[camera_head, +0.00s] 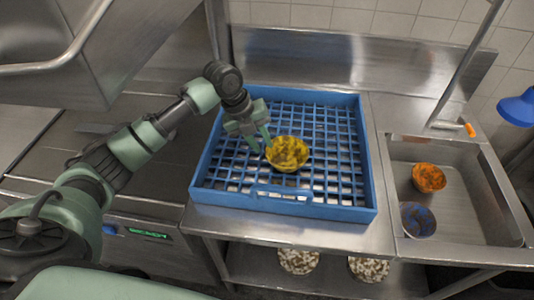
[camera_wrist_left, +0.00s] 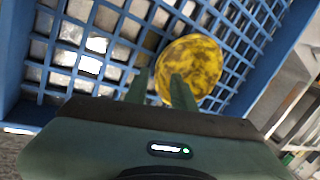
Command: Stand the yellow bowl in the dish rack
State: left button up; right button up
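The yellow bowl (camera_head: 288,153), mottled with brown, sits inside the blue dish rack (camera_head: 285,206), near the middle of its grid floor. Its open side faces up. My left gripper (camera_head: 259,141) is at the bowl's left rim, with its fingers pointing down. In the left wrist view the bowl (camera_wrist_left: 190,62) shows behind the two spread fingers (camera_wrist_left: 159,92). Its near left edge lies between them in the picture, with a gap beside the left finger. I cannot tell whether a finger touches the rim. My right gripper is not in view.
A steel sink (camera_head: 458,205) at the right holds an orange bowl (camera_head: 428,178) and a grey-blue bowl (camera_head: 417,220). A tap with an orange tip stands behind it. Speckled bowls (camera_head: 298,260) are on the shelf below. The rack's raised walls surround the bowl; the rest of its grid is empty.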

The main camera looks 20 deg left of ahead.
pick_arm(q)
jog(key=v, duration=0.6)
jog(key=shift+b, duration=0.45)
